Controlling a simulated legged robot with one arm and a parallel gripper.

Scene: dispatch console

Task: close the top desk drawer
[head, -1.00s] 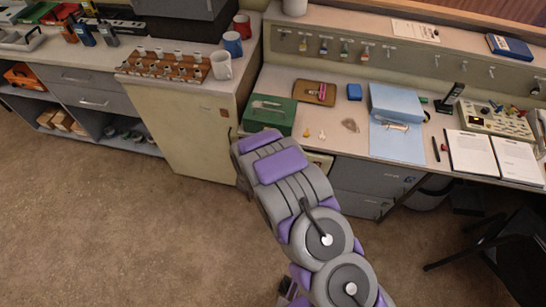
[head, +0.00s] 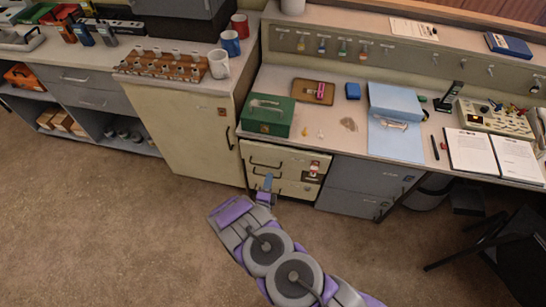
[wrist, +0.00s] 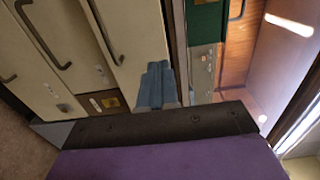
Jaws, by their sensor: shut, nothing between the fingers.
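The cream drawer unit sits under the desk's left end in the head view. Its top drawer (head: 290,156) has a dark bar handle and lies just below the desktop; I cannot tell whether it stands out slightly or is flush. In the wrist view the turned top drawer front (wrist: 135,35) shows with its handle, and another drawer front (wrist: 70,45) lies beside it. My gripper (head: 268,180) is in front of the drawer unit, its blue fingers shut and empty. The fingers (wrist: 155,85) appear over the top drawer front's edge in the wrist view; contact is unclear.
A green box (head: 268,116) stands on the desktop above the drawers. A tall cream cabinet (head: 190,130) is to the left and grey drawers (head: 365,180) are to the right. A dark chair (head: 505,245) stands at far right. The carpet in front is clear.

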